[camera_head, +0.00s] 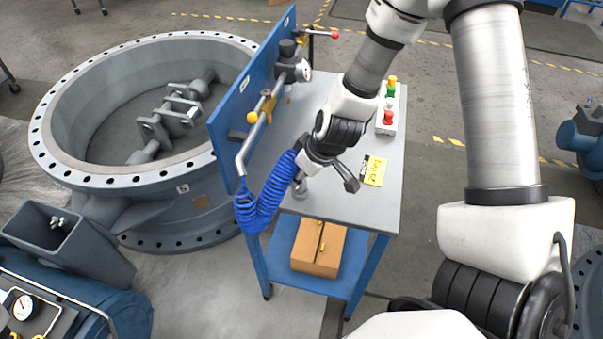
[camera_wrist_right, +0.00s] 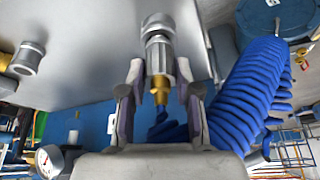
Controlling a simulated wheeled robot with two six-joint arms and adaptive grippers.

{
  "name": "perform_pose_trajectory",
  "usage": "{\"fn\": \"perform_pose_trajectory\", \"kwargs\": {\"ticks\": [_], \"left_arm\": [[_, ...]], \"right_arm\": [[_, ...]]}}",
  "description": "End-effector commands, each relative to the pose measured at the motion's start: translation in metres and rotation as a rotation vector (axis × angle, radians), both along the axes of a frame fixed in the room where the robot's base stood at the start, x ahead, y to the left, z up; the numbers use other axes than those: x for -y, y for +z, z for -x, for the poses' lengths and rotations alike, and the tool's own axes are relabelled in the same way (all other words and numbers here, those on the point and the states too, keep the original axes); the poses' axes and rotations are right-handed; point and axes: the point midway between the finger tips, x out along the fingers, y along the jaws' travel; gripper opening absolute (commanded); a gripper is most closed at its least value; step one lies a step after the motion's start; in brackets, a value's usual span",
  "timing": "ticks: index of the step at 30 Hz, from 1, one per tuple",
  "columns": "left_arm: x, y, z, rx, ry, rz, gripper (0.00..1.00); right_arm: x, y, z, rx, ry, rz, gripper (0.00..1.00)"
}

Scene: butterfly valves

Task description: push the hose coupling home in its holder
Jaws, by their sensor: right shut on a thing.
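The hose coupling (camera_wrist_right: 160,52), silver with a brass end, sits between the two fingers of my right gripper (camera_wrist_right: 160,78) in the right wrist view. The gripper is shut on it. In the head view my right gripper (camera_head: 299,176) is low over the front left of the table, and the coupling is mostly hidden there. The blue coiled hose (camera_head: 262,200) runs from the panel's pipe to the gripper. It also shows in the right wrist view (camera_wrist_right: 255,95). I cannot make out the holder for certain or whether the coupling touches it. My left gripper is not in view.
A blue panel (camera_head: 232,135) with valves and a gauge stands along the table's left side. A button box (camera_head: 388,108) and a yellow label (camera_head: 374,170) lie right of the gripper on the grey table (camera_head: 340,205). A cardboard box (camera_head: 318,246) is on the shelf below.

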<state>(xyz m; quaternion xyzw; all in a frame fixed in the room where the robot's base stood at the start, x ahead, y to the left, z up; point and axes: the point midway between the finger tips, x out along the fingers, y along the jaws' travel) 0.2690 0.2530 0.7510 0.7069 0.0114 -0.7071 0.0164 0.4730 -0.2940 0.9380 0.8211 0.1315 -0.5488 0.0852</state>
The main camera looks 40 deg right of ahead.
Motion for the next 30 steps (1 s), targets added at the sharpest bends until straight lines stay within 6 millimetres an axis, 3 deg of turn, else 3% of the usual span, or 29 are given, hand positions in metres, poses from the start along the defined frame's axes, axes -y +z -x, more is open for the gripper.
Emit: {"fn": "perform_pose_trajectory", "kwargs": {"ticks": [23, 24, 26, 30], "left_arm": [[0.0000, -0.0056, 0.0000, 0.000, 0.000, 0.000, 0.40], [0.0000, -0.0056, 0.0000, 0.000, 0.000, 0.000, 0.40], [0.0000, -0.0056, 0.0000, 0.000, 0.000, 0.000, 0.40], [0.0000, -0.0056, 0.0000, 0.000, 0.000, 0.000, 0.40]], "right_arm": [[0.0000, -0.0075, 0.0000, 0.000, 0.000, 0.000, 0.01], [0.0000, -0.0075, 0.0001, 0.000, 0.000, 0.000, 0.39], [0.0000, -0.0075, 0.0000, 0.000, 0.000, 0.000, 0.60], [0.0000, -0.0075, 0.0000, 0.000, 0.000, 0.000, 0.61]]}}
